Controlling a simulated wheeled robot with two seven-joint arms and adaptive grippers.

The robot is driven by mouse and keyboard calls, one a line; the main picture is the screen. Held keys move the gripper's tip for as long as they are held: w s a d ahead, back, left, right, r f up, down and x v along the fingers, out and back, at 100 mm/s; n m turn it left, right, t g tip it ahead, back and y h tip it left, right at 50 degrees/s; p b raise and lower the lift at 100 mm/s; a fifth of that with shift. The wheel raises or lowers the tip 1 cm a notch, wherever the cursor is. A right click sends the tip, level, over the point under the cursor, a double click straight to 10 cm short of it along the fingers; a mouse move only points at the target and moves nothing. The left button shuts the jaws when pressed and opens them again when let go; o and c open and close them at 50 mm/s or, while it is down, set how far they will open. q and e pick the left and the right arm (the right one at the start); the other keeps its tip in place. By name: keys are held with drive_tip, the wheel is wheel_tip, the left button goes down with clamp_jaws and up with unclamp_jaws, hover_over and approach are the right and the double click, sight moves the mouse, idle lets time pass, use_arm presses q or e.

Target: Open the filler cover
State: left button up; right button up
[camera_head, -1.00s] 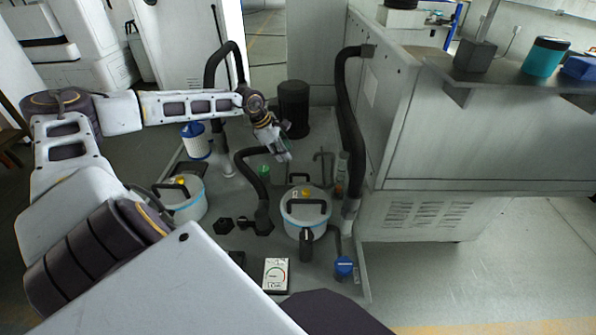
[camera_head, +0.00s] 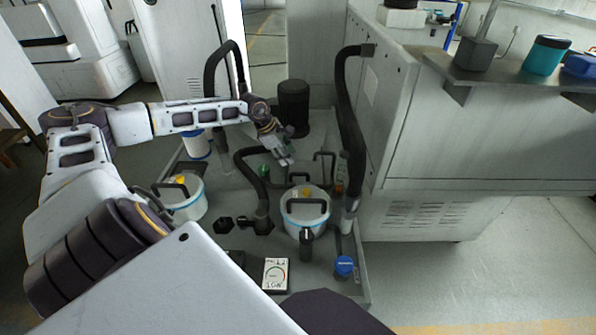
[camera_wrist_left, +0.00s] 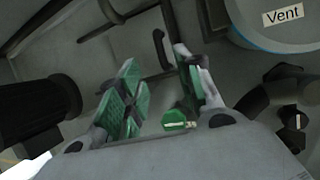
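My left gripper (camera_head: 285,153) hangs over the back of the floor tray, pointing down. In the left wrist view its green-padded fingers (camera_wrist_left: 160,88) are apart, with nothing held between them. A small green piece with a pale label (camera_wrist_left: 175,121) shows between and beyond the fingers; a green item (camera_head: 265,171) stands there in the head view. A white lidded pot with a yellow cap and black handle (camera_head: 304,221) stands in front of the gripper. A lid marked "Vent" (camera_wrist_left: 250,12) is in the wrist view's upper right. No label visible reads filler. My right gripper is out of view.
A second white pot (camera_head: 187,210) stands at left. Black hoses (camera_head: 345,110) rise beside the machine cabinet (camera_head: 400,110). A black bin (camera_head: 293,100) is behind the gripper. Floor at right is clear.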

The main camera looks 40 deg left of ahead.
use_arm(q)
drive_tip(key=f, duration=0.1)
hover_over(298, 174)
drive_tip(key=s, duration=0.2)
drive_tip(key=shift+f, duration=2.25)
drive_tip(key=shift+w+a+f+b, duration=0.1)
drive_tip(key=shift+w+f+b, duration=0.15)
drive_tip(key=shift+f, duration=0.25)
drive_tip(key=shift+w+a+f+b, duration=0.1)
drive_tip(key=shift+w+f+b, duration=0.15)
drive_tip(key=shift+f, duration=0.25)
drive_tip(key=shift+x, duration=1.25)
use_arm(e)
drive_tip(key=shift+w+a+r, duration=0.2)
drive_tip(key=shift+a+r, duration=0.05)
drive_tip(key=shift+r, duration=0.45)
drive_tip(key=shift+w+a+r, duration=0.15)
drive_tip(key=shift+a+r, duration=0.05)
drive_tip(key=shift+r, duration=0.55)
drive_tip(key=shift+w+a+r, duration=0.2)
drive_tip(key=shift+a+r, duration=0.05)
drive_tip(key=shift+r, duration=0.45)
use_arm(q)
clamp_jaws()
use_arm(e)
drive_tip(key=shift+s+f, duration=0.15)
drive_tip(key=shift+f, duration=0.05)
